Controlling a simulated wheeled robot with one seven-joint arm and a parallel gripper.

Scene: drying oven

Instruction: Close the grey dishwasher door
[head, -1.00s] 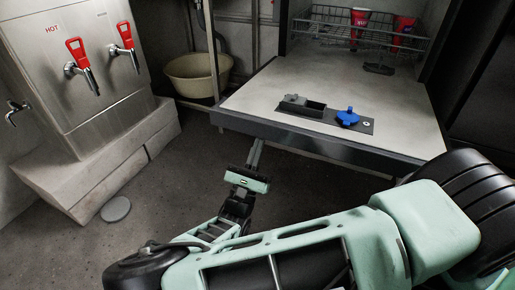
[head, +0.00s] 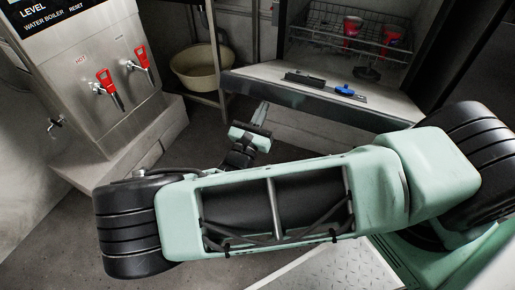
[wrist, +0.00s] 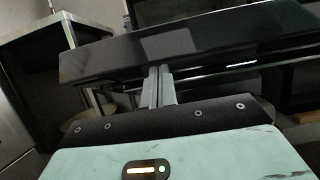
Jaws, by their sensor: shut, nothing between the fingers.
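The dishwasher door (head: 268,78) hangs open, its pale inner face tilted up with the outer edge raised. A blue cap (head: 344,90) and a dark dispenser (head: 304,79) sit on that face. My gripper (head: 261,112) is below the door's outer edge in the head view, fingers shut and empty. In the wrist view, the shut fingers (wrist: 161,76) point up at the dark door edge (wrist: 190,48) and appear to meet its underside; exact contact is hard to tell.
A wire rack (head: 350,43) with red cups (head: 392,36) is inside the dishwasher. A water boiler (head: 95,60) with red taps stands at left. A beige basin (head: 203,68) sits beside the dishwasher. Dark floor lies open in front.

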